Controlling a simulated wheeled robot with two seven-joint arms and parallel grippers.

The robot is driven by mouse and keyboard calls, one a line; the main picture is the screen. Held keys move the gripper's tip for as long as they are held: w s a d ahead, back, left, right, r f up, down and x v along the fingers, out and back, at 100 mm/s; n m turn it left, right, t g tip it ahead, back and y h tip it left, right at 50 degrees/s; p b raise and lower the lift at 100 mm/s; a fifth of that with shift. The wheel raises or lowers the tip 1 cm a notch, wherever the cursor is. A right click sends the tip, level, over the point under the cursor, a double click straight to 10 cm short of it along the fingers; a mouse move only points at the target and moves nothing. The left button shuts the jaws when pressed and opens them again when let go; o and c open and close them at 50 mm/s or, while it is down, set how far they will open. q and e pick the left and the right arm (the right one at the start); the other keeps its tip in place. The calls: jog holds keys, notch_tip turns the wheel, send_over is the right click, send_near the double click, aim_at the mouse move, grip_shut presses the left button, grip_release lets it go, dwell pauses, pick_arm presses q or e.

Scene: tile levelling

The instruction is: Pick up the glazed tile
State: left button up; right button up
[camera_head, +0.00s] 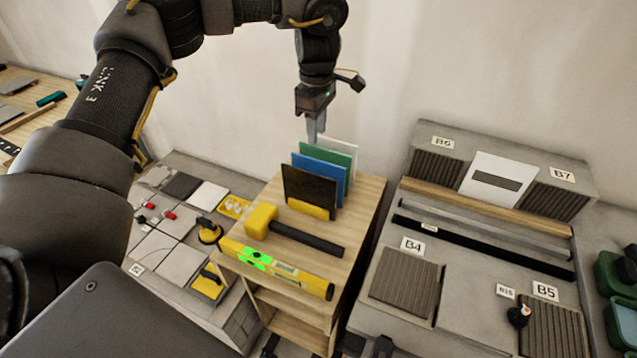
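Several tiles stand upright in a yellow-fronted rack on a small wooden cart: a black one (309,188) in front, then a blue one (325,174), a green one (338,160) and a white one (345,148) at the back. I cannot tell from the picture which is the glazed tile. My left gripper (316,132) points down at the back of the rack, its fingertips close to the top edges of the green and white tiles. The fingers are seen nearly edge-on, so their gap and any contact are unclear. I cannot make out my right gripper.
On the cart (350,222) lie a yellow-headed mallet (300,232) and a yellow spirit level (274,268). A grey bench (470,290) with ribbed panels and bars stands right. The wall (420,70) is close behind.

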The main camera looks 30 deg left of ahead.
aim_at(317, 163)
pick_arm(q)
notch_tip(317, 163, down, 6)
jog(key=shift+r, duration=0.25)
jog(key=shift+s+f+p, duration=0.1)
jog(key=shift+f+p, duration=0.1)
jog(key=shift+p, duration=0.35)
notch_tip(317, 163, down, 5)
jog(key=shift+d+r+p, duration=0.1)
jog(key=shift+p, duration=0.85)
grip_shut()
